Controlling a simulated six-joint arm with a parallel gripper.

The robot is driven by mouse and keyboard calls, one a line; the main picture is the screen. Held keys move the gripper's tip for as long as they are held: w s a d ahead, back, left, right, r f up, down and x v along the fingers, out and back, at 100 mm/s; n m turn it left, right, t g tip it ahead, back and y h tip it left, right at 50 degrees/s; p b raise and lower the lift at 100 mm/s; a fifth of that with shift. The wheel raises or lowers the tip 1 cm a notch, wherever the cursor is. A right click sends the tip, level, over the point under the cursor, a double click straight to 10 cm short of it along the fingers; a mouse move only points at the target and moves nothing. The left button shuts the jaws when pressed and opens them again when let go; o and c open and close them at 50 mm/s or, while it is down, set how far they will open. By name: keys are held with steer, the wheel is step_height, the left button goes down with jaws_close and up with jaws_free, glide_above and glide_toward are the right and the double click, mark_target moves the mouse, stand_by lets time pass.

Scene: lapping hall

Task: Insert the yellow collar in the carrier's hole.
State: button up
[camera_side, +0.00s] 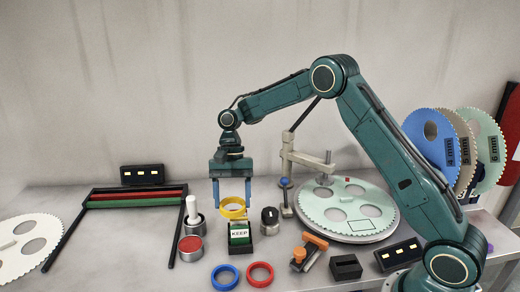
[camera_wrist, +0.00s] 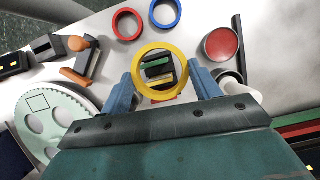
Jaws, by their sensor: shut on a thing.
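The yellow collar (camera_side: 233,208) is a ring held between the two blue fingers of my gripper (camera_side: 232,204), above a small green and black block marked KEEP (camera_side: 240,236). In the wrist view the yellow collar (camera_wrist: 160,49) lies level between the fingertips of my gripper (camera_wrist: 160,85), and the block shows through its opening. The pale green toothed carrier (camera_side: 335,220), with several round holes, lies on a round plate to the right, apart from the gripper. In the wrist view the carrier (camera_wrist: 62,103) is at the left, partly hidden by my gripper's body.
A blue ring (camera_side: 225,277) and a red ring (camera_side: 260,274) lie at the front. A red-topped tin (camera_side: 191,247), a black knob (camera_side: 270,220), an orange-handled tool (camera_side: 311,245) and a black block (camera_side: 346,267) stand around. A clamp post (camera_side: 290,170) rises beside the carrier.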

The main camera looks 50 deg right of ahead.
steer(key=shift+s+d+f+n+g+h, duration=0.3)
steer(key=shift+s+d+n+h, duration=0.3)
steer(key=shift+d+n, duration=1.05)
steer(key=shift+s+d+f+n+g+h, duration=0.15)
steer(key=shift+s+d+f+n+h, duration=0.45)
steer(key=shift+d+n, duration=1.05)
steer(key=shift+s+d+f+n+g+h, duration=0.35)
steer(key=shift+s+d+n, duration=0.45)
steer(key=shift+d+n, duration=0.85)
steer(key=shift+r, duration=0.15)
steer(key=s+d+r+m+y, duration=0.1)
steer(key=s+d+r+m, duration=0.1)
steer(key=s+d+r, duration=0.6)
steer(key=s+d+r+m+y, duration=0.1)
steer(key=s+d+r+m, duration=0.2)
steer(key=s+d, duration=0.45)
steer(key=shift+n, duration=0.25)
steer(key=f, duration=0.5)
steer(key=w+d+f, duration=0.1)
steer(key=f, duration=0.9)
steer(key=shift+w+d+f, duration=0.2)
steer(key=shift+w+d, duration=0.05)
steer(key=shift+d, duration=0.1)
steer(key=shift+f, duration=0.15)
